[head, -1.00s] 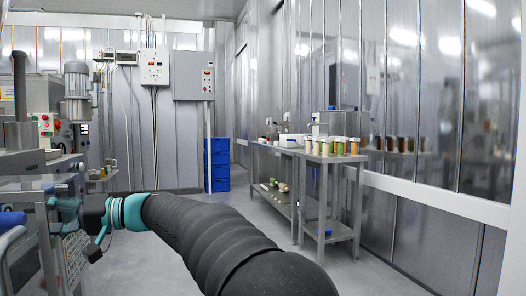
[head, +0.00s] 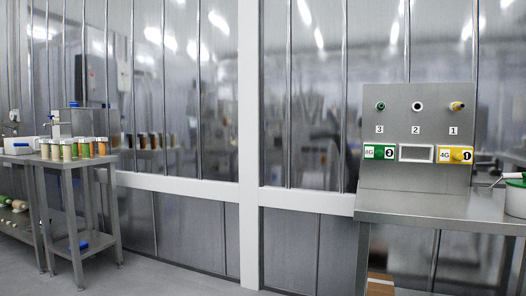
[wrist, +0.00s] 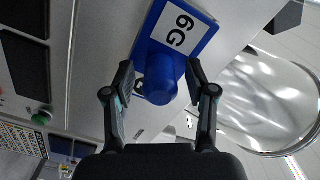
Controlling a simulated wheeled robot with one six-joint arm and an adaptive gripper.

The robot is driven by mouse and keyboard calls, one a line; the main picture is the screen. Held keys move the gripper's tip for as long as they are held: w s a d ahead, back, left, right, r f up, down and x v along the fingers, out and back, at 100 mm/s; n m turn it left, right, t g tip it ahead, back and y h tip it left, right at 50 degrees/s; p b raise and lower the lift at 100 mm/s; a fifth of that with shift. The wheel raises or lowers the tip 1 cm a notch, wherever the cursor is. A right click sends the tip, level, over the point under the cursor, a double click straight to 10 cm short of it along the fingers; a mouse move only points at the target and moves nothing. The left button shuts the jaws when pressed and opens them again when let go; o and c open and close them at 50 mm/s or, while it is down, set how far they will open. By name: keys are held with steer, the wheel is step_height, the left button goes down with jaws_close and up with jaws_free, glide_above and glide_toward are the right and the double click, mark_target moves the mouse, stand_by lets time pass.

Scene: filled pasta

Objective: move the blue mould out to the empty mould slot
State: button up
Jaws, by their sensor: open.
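The blue mould (wrist: 186,32), labelled 6G, shows in the wrist view against a grey metal surface, with its round blue knob (wrist: 161,77) towards me. My gripper (wrist: 160,82) is open, its two fingers on either side of the knob. I cannot tell whether they touch it. In the head view, an upright steel panel (head: 430,118) has places marked 3, 2 and 1. A green mould (head: 371,152), labelled 8G, is under 3 and a yellow mould (head: 447,155), labelled 4G, is under 1. The white-framed slot (head: 416,153) under 2 is empty. My gripper is outside the head view.
The panel stands on a steel table (head: 430,207), with a pot (head: 515,198) at its right end. Another steel table with several jars (head: 86,147) stands at the left. A shiny metal bowl-like part (wrist: 270,100) is right of my gripper. The floor between the tables looks clear.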

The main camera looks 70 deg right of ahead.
steer(key=shift+b, duration=0.35)
stand_by(0.4)
jaws_close()
